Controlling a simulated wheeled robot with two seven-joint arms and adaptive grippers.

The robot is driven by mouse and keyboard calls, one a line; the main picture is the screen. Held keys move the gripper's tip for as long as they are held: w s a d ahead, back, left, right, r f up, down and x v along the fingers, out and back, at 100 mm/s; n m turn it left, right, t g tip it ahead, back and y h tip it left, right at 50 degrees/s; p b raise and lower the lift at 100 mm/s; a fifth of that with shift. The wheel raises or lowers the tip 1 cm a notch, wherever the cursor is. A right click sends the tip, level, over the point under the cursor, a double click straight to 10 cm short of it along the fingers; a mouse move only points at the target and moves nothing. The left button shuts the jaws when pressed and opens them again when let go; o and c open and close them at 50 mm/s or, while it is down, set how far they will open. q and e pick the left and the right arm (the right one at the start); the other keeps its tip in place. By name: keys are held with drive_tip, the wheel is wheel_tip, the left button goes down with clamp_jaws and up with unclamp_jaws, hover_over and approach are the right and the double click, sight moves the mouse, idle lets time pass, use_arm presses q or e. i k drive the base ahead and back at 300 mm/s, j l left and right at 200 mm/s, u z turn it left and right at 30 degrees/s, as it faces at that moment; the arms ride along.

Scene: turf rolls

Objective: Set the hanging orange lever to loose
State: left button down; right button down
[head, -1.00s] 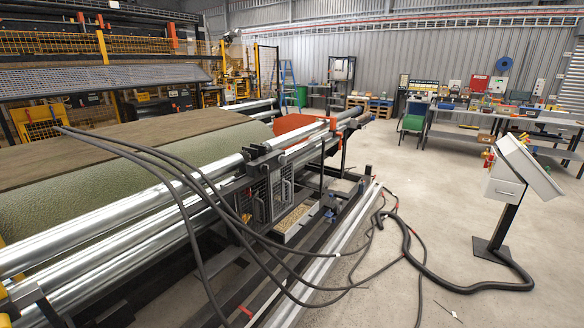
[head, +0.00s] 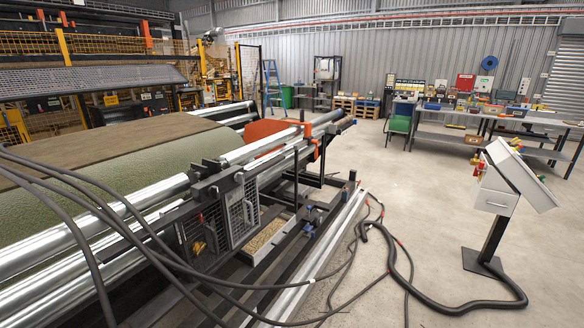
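I cannot make out a hanging orange lever for certain in the head view. An orange panel (head: 268,138) sits across the far part of the roller machine (head: 90,240), but it does not look like a hanging lever. Small red and yellow fittings (head: 479,167) are on the left side of a grey control pedestal (head: 496,202) at the right; they are too small to tell what they are. Neither of my grippers is in view.
Thick black hoses (head: 365,262) run from the machine across the floor to the pedestal's base. A pale metal rail (head: 318,258) lies along the machine's right side. Open concrete floor (head: 420,195) lies between machine and pedestal. Benches (head: 455,140) and a green chair (head: 398,125) stand behind.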

sight(313, 141)
drive_tip(key=i+l, duration=0.4)
drive_tip(key=i, duration=0.15)
drive_tip(key=i+l+z, duration=0.15)
drive_tip(key=i+l, duration=0.25)
drive_tip(key=i, duration=0.15)
